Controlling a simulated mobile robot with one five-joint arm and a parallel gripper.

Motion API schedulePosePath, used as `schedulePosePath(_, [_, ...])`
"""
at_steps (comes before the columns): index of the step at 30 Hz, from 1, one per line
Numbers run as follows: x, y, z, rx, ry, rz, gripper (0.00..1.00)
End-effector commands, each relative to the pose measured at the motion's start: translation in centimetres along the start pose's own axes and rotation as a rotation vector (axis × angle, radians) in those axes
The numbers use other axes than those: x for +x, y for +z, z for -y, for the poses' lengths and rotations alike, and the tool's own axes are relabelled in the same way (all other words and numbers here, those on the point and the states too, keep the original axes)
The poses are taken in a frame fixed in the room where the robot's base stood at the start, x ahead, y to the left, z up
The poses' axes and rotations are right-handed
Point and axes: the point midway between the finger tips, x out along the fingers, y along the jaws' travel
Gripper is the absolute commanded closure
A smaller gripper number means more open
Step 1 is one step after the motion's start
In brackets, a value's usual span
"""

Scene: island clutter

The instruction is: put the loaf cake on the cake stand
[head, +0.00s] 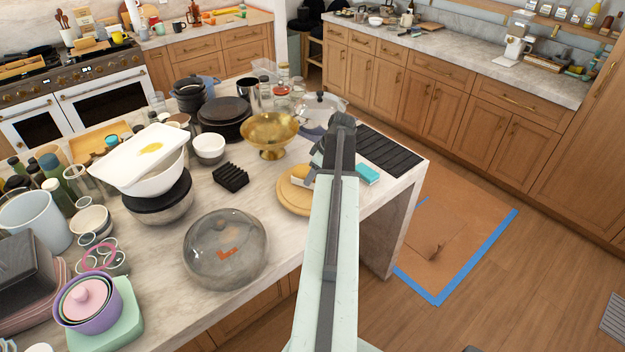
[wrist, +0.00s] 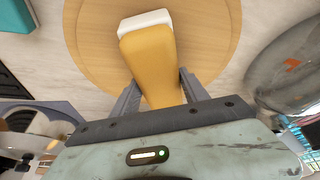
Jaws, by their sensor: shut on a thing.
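My gripper (wrist: 158,80) is shut on a yellow block with a white end, which looks like the loaf cake (wrist: 147,48). In the wrist view it is between the two fingers, over a round wooden board (wrist: 215,62). I cannot tell whether it touches the board. In the head view the board (head: 291,200) is near the island's right end, and the cake (head: 301,181) shows only in part, since my arm hides the rest and most of my gripper (head: 316,172). The round wooden board may be the cake stand; I cannot see a pedestal under it.
A glass dome (head: 226,250) stands front left of the board. A gold footed bowl (head: 269,131) stands behind it, and a black rack (head: 231,177) to its left. A turquoise block (head: 367,174) and a dark slatted mat (head: 392,151) lie to the right. The island's left side is crowded.

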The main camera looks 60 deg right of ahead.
Motion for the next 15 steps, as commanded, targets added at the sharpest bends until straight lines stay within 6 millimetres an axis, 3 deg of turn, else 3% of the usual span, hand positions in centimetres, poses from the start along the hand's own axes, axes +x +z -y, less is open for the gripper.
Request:
schedulePosePath(9, [0.18,0.41,-0.18,0.005,0.002,-0.001,1.00])
schedulePosePath(10, [0.09,0.40,-0.19,0.005,0.002,0.000,0.42])
schedulePosePath(12, [0.01,0.39,-0.21,0.005,0.002,0.000,0.26])
schedulePosePath(15, [-0.01,0.42,-0.23,0.006,0.002,0.000,0.26])
